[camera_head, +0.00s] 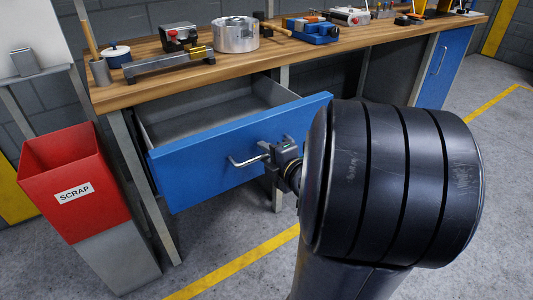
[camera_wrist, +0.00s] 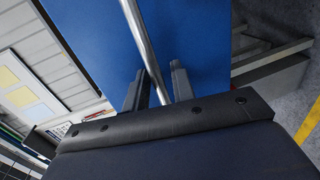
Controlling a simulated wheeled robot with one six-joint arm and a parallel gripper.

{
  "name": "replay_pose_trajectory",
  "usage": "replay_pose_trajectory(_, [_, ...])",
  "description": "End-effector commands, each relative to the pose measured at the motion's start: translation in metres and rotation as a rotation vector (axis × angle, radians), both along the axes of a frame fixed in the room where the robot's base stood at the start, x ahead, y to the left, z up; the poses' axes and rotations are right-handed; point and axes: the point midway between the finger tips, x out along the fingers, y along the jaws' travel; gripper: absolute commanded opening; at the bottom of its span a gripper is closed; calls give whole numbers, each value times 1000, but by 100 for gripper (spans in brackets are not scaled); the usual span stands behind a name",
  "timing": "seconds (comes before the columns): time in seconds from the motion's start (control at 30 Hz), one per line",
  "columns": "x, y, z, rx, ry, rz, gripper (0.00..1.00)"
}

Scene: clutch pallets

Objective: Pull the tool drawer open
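The blue tool drawer (camera_head: 215,155) hangs under the workbench and stands pulled out, its empty-looking grey inside (camera_head: 205,112) showing. Its front fills the middle of the wrist view (camera_wrist: 200,40). The metal bar handle (camera_head: 245,161) crosses the wrist view (camera_wrist: 137,30) at a slant. My gripper (camera_head: 277,155) is at the right part of the handle. In the wrist view its two dark fingers (camera_wrist: 159,88) are close together, one on each side of the bar, and look shut on it. My arm hides the area right of the drawer.
A red and grey scrap bin (camera_head: 75,185) stands left of the drawer. The wooden bench top (camera_head: 270,55) carries a vise, a metal cylinder and several tools. A blue cabinet (camera_head: 445,65) is at the right. The floor before the drawer (camera_head: 225,235) is clear.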

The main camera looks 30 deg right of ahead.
Motion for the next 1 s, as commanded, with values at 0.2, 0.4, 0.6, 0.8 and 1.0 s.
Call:
replay_pose_trajectory(0.2, [0,0,0,0,-1,0,29])
replay_pose_trajectory(0.4, [-6,-1,3,-1,-1,-2,29])
replay_pose_trajectory(0.6, [-33,-3,10,-1,-1,-6,29])
replay_pose_trajectory(0.8, [-62,-4,16,-1,-2,-7,29])
replay_pose_trajectory(1.0, [-86,-5,20,-1,-1,-6,29])
